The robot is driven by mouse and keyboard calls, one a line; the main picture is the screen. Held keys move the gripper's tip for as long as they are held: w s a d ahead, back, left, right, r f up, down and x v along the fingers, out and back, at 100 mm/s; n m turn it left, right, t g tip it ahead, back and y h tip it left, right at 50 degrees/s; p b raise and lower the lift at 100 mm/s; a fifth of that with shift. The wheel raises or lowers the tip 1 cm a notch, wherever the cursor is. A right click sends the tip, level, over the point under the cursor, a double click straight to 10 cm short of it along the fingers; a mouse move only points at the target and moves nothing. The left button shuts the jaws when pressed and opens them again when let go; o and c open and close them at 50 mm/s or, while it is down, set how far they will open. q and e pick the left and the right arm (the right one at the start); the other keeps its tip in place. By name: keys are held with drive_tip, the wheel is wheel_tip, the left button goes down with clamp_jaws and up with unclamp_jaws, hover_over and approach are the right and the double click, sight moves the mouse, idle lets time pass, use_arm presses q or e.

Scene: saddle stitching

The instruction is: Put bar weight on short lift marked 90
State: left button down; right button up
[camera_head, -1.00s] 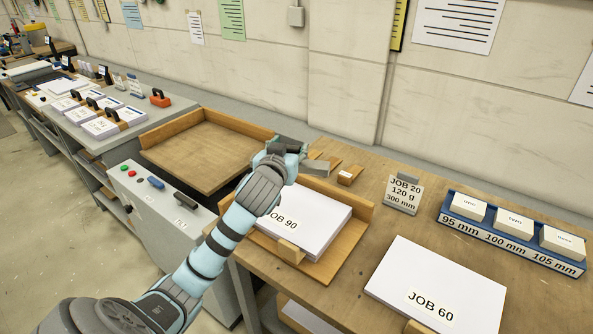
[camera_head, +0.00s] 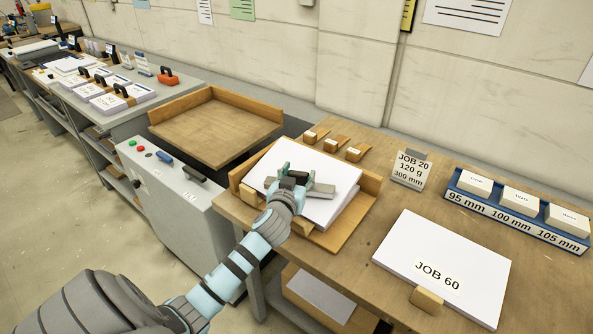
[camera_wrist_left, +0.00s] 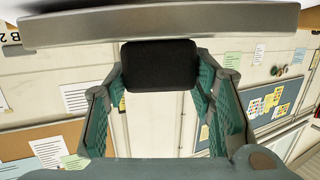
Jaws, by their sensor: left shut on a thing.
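My left gripper (camera_head: 293,178) is shut on the bar weight (camera_head: 318,189), a grey metal bar with a black handle. It is over the middle of the white paper lift (camera_head: 335,172) in the wooden tray (camera_head: 367,190); I cannot tell whether the bar touches the paper. The lift's upper sheets look skewed from those below. Its label is hidden by my gripper. In the left wrist view the black handle (camera_wrist_left: 160,66) is between the fingers, with the metal bar (camera_wrist_left: 160,25) across the top. My right gripper is not in view.
The JOB 60 stack (camera_head: 450,258) lies at right. Behind are the JOB 20 sign (camera_head: 411,169), a blue rack (camera_head: 510,222) with white blocks, and small wooden pieces (camera_head: 335,144). An empty wooden tray (camera_head: 215,135) and grey machine (camera_head: 175,210) stand left.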

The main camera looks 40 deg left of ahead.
use_arm(q)
drive_tip(key=c, duration=0.9)
unclamp_jaws()
drive_tip(key=shift+s+f, duration=0.1)
drive_tip(key=shift+f, duration=0.5)
drive_tip(key=shift+c, duration=0.2)
drive_tip(key=shift+o, duration=1)
drive_tip(key=shift+r, duration=0.1)
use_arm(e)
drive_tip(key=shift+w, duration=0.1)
use_arm(q)
drive_tip(key=shift+s+d, duration=0.3)
drive_tip(key=shift+s, duration=0.15)
drive_tip(key=v, duration=0.9)
drive_tip(key=shift+s+d+r, duration=0.1)
drive_tip(key=shift+s+r, duration=0.05)
drive_tip(key=shift+r, duration=0.05)
drive_tip(key=shift+g, duration=0.3)
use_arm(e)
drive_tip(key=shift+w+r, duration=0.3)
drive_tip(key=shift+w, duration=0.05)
